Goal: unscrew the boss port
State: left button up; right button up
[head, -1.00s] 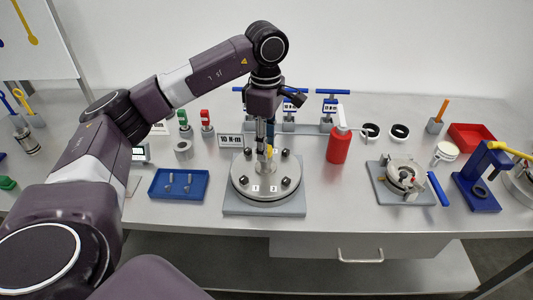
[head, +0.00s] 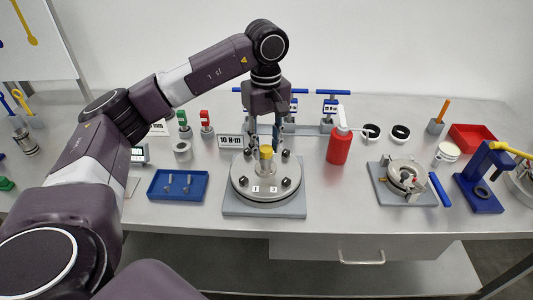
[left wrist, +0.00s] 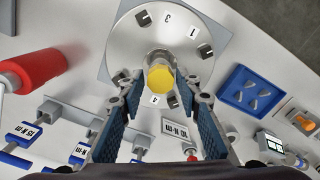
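The boss port shows as a yellow hexagonal plug (head: 266,153) standing up at the centre of a round steel flange plate (head: 243,187). In the left wrist view the same yellow plug (left wrist: 160,77) sits in a grey collar. My left gripper (head: 265,143) points down just above and behind the plug. In the left wrist view my gripper (left wrist: 160,92) has its two blue-padded fingers spread wide, one on each side of the plug, with gaps between. It holds nothing. My right gripper is in neither view.
Several dark bolts ring the plug on the flange, near numbered labels. A 10 N-m sign (head: 231,141) and blue-handled torque tools stand behind. A blue tray (head: 157,197) lies left, a red bottle (head: 339,147) right. The table front is clear.

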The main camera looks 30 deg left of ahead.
pick_arm(q)
jog(key=m, duration=0.4)
jog(key=shift+m, duration=0.3)
jog(key=m, duration=0.4)
jog(key=shift+b, duration=0.35)
jog(key=shift+c, duration=0.6)
grip_shut()
jog(key=n, duration=0.3)
jog(key=shift+n, duration=1)
jog(key=n, duration=0.2)
jog(key=shift+n+p, duration=0.4)
jog(key=shift+n, duration=1.2)
